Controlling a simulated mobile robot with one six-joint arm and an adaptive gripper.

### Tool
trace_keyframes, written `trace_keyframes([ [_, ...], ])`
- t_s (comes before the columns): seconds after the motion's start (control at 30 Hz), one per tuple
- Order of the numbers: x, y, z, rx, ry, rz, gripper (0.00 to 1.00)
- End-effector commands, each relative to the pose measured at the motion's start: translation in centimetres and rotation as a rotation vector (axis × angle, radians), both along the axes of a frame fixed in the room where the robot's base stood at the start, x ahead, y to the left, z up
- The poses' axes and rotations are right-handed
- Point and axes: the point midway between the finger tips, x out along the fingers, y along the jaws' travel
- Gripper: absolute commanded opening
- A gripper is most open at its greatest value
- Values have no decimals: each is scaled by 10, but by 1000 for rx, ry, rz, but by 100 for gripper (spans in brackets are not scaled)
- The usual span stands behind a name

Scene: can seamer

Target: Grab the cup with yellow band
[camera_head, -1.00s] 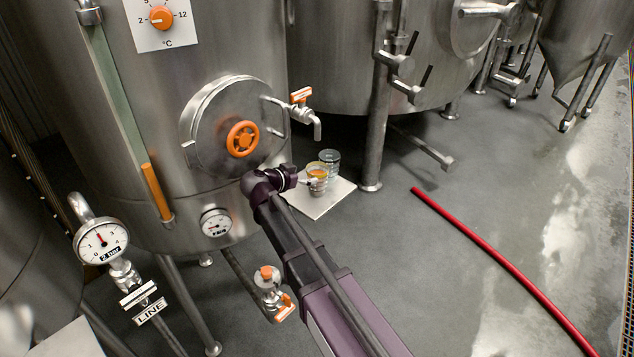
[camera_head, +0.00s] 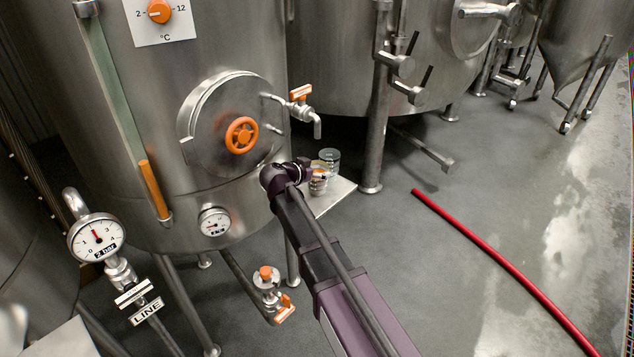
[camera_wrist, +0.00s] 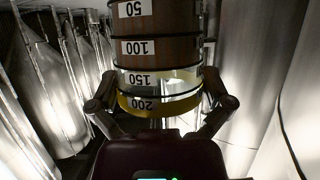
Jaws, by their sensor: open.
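The cup with the yellow band (camera_wrist: 158,80) fills the middle of the wrist view. It has dark rings, white labels from 50 to 200 and brown contents; the yellow band shows at its lower end in the picture. In the head view the cup (camera_head: 318,186) stands on a pale board (camera_head: 340,194), partly hidden by my gripper (camera_head: 308,172). My gripper is open, and in the wrist view its fingers (camera_wrist: 160,95) lie on either side of the cup near the band. I cannot tell whether they touch it.
A second clear glass (camera_head: 331,157) stands just behind the cup on the board. A steel tank with a tap (camera_head: 305,108) is close by on the left, and a tank leg (camera_head: 373,150) stands to the right. A red hose (camera_head: 490,259) lies on open floor.

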Motion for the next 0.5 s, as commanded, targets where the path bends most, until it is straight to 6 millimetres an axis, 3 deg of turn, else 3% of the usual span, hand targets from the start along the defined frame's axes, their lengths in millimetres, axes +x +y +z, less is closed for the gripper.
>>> trace_keyframes([
  [0.33,0,0,0,0,0,0,100],
  [0.5,0,0,0,0,0,0,50],
])
